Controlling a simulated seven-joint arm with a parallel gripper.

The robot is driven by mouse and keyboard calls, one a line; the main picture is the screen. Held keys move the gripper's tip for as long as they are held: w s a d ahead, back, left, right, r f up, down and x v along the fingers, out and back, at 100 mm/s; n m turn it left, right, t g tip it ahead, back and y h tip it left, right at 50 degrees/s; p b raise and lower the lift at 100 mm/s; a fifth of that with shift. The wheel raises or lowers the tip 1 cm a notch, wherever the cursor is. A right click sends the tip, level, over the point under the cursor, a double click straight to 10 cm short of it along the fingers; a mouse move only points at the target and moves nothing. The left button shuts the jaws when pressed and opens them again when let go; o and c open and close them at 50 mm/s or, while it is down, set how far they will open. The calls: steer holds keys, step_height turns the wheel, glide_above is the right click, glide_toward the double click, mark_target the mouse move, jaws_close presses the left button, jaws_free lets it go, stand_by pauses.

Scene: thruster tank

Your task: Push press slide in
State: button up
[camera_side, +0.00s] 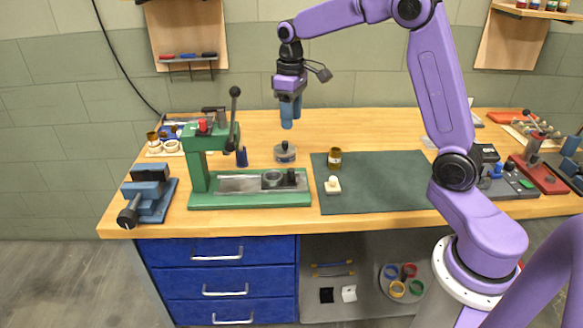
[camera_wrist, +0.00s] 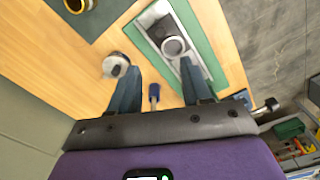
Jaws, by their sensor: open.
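The green press (camera_side: 200,168) stands at the left of the bench, its black-knobbed lever (camera_side: 235,110) upright. A grey slide (camera_side: 238,184) lies along its green base and extends right of the column. A dark round nest (camera_side: 272,179) and a black knob (camera_side: 291,176) are near the slide's right end. In the wrist view the slide (camera_wrist: 151,19) and its round nest (camera_wrist: 174,46) show beyond my fingers. My gripper (camera_side: 288,112) is open and empty, high above the bench behind the slide. It also shows in the wrist view (camera_wrist: 157,78).
A round grey-topped part (camera_side: 285,152) stands behind the slide. A blue vise (camera_side: 150,190) stands left of the press. A small blue item (camera_wrist: 154,92) is beside the base.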

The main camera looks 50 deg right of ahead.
mark_target(291, 170)
step_height(291, 170, down, 16)
steer(key=shift+f, duration=0.25)
stand_by(0.3)
jaws_close()
